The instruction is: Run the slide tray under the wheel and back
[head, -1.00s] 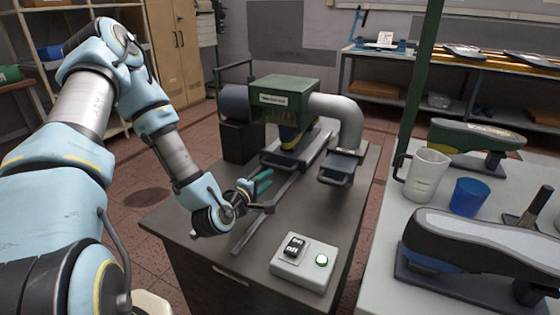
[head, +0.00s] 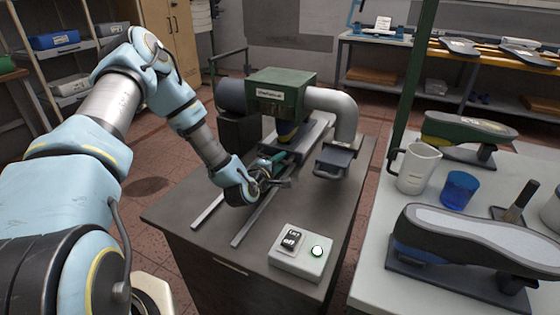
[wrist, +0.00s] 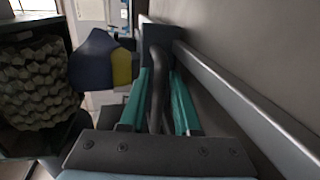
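The slide tray (wrist: 162,36) is a dark grey piece between two pale rails (head: 208,210) on the bench, close to the machine. My gripper (head: 280,160) is at the tray's near end, with teal fingers. In the wrist view the fingers (wrist: 160,92) lie on both sides of the tray's dark bar handle (wrist: 157,80) and look closed on it. The wheel (head: 287,130) sits under the machine's green housing (head: 281,95), mostly hidden. A blue and yellow part (wrist: 105,62) shows ahead in the wrist view. I cannot tell how much of the tray is under the wheel.
A grey duct (head: 340,112) and a small dark tray (head: 333,163) are right of the machine. A pale table (head: 375,270) holds a jug (head: 417,168), blue cup (head: 459,189) and shoe forms.

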